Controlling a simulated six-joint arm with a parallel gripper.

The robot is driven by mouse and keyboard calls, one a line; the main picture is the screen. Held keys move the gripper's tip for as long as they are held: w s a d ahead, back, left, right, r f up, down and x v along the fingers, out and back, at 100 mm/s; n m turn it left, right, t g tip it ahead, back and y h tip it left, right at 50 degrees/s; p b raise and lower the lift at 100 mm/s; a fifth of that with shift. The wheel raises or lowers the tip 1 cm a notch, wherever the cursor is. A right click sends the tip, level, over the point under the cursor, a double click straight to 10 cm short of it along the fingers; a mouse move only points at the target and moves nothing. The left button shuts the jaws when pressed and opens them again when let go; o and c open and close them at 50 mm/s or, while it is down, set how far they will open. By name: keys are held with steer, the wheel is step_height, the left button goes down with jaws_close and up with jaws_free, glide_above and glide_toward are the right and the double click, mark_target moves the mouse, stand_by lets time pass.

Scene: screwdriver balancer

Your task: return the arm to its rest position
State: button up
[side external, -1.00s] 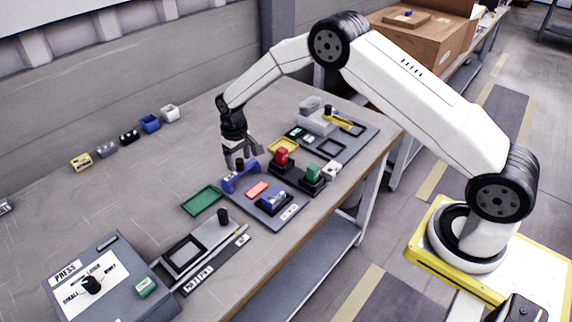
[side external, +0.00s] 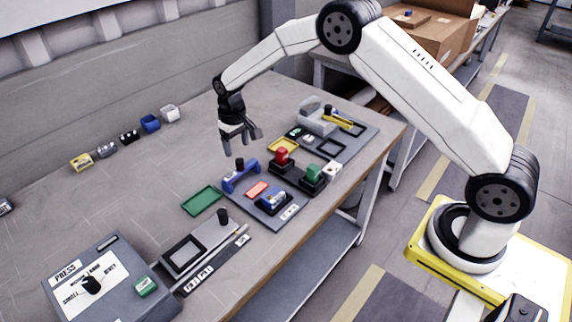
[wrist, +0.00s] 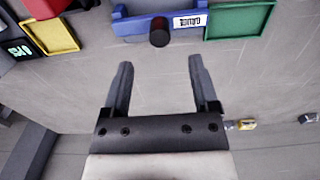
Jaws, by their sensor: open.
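My gripper (side external: 241,146) is open and empty, held above the grey workbench (side external: 110,190) in the side view. In the wrist view its two fingers (wrist: 158,82) are spread with only bare bench between them. The blue stand with a black knob (side external: 240,177) is below the gripper and apart from it. The blue stand also shows at the top of the wrist view (wrist: 125,24), with a white label and a dark round knob.
A press box (side external: 110,280) is at front left. Several small blocks line the back. The bench's left middle is clear.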

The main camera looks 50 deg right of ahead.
steer(key=shift+s+r, duration=0.35)
steer(key=s+d+r+t, duration=0.1)
steer(key=s+r, duration=0.2)
steer(key=s, duration=1)
steer(key=s+d+r+t, duration=0.1)
steer(key=s+r, duration=0.3)
steer(key=s, duration=1)
steer(key=shift+s+r+t, duration=0.3)
stand_by(1.7)
steer(key=shift+o, duration=1.1)
